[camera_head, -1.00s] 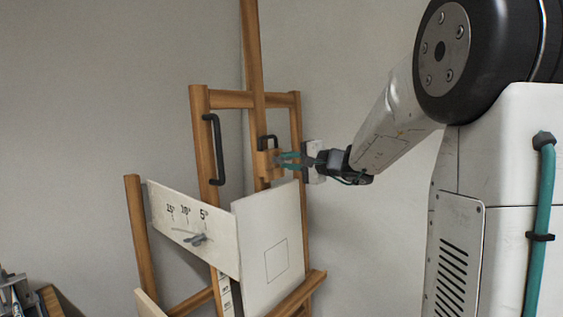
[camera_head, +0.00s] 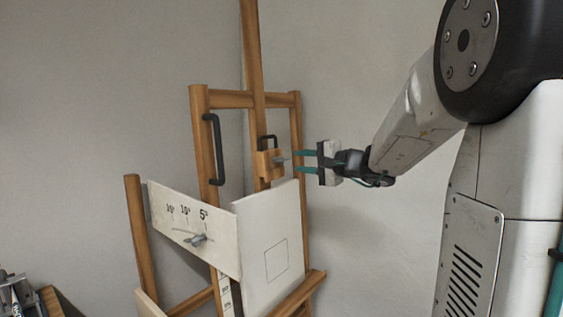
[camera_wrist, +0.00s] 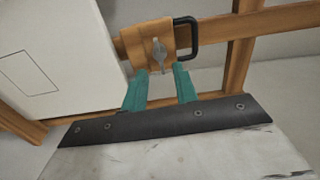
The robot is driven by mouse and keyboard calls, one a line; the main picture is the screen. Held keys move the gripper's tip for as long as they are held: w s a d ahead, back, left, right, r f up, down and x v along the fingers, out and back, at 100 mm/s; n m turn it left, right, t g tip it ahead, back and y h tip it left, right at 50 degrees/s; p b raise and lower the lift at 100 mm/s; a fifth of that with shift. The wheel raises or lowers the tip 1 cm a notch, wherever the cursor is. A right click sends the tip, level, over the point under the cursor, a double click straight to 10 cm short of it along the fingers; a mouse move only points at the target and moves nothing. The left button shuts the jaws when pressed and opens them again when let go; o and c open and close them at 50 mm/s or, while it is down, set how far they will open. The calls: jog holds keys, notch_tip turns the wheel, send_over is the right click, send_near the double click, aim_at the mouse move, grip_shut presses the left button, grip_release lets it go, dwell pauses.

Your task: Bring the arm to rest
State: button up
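My gripper (camera_head: 308,162) is in the head view, right of the wooden easel (camera_head: 200,140). Its two teal fingers are apart with nothing between them. In the wrist view my gripper (camera_wrist: 162,84) points at a wooden block (camera_wrist: 147,40) with a grey wing knob (camera_wrist: 158,54) on it. The same block (camera_head: 264,164) shows in the head view on the easel's mast, a short gap left of the fingertips. My arm reaches in from the right.
A white canvas (camera_head: 268,235) with a drawn square leans on the easel below the gripper. A white angle scale plate (camera_head: 165,215) with a pointer knob is at its left. Black handles (camera_head: 215,150) stick out of the frame. The wall side at right is clear.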

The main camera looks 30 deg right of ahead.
jog(key=shift+s+d, duration=0.2)
jog(key=shift+s, duration=0.35)
